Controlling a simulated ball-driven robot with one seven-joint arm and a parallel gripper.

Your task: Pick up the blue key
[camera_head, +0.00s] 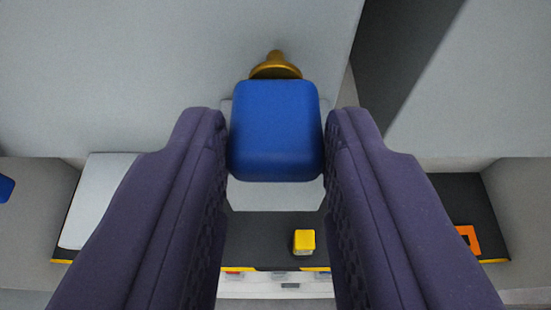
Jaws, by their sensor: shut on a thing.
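The blue key (276,131) is a rounded blue block with a brass-coloured tip (275,66) at its far end. It sits between the two dark purple fingers of my gripper (276,145), which are shut on its sides. The brass tip points up in the picture, towards a pale grey surface. I cannot tell whether the tip touches that surface.
Below the key lies a dark shelf (260,240) with a small yellow block (304,241) on it. An orange piece (468,238) lies at the right, partly hidden by a finger. A pale panel (100,200) is at the left, and a blue piece (5,188) shows at the left edge.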

